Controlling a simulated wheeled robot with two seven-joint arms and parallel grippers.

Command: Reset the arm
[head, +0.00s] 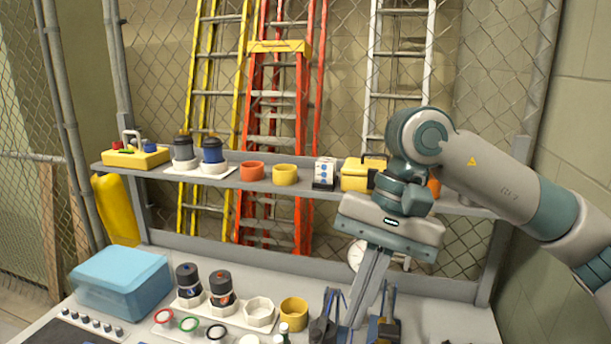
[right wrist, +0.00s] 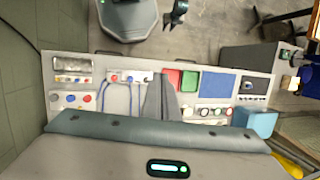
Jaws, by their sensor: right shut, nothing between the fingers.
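My right arm comes in from the right in the head view. My right gripper (head: 360,318) hangs below its pale wrist body, fingers pointing down toward the bench and together, with nothing seen between them. In the right wrist view the fingers of my right gripper (right wrist: 162,82) also lie side by side over the bench (right wrist: 215,58). In the head view the fingers overlap the area of dark clamp-like tools (head: 385,325) at the front of the bench; I cannot tell the gap. My left gripper is not seen in the head view.
A blue bin (head: 120,277) stands at the bench's left.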

